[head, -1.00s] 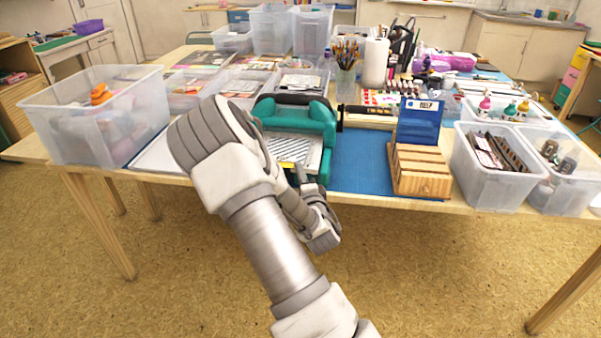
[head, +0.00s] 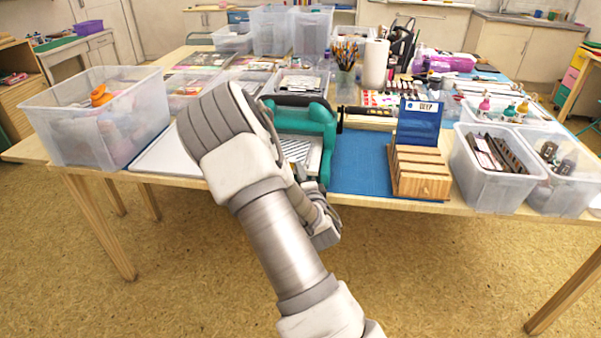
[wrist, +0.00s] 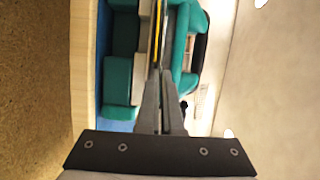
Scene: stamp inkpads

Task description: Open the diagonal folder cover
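The diagonal folder (head: 297,150) is a silver-grey plate with diagonal stripes, lying on the teal machine (head: 318,118) at the table's front edge. My arm hides its left and front parts in the head view. In the wrist view, my gripper (wrist: 161,72) has its two fingers close together, with a very narrow gap. A thin dark and yellow edge of the folder cover (wrist: 158,38) lines up with the fingertips. I cannot tell whether the fingers pinch this edge or only touch it. The gripper is mostly hidden behind my arm in the head view.
A wooden rack (head: 418,172) with a blue sign stands right of the machine on a blue mat (head: 360,165). Clear bins stand at the left (head: 95,130) and right (head: 495,185). A pale board (head: 165,158) lies left of my arm. Cups and tools crowd the back.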

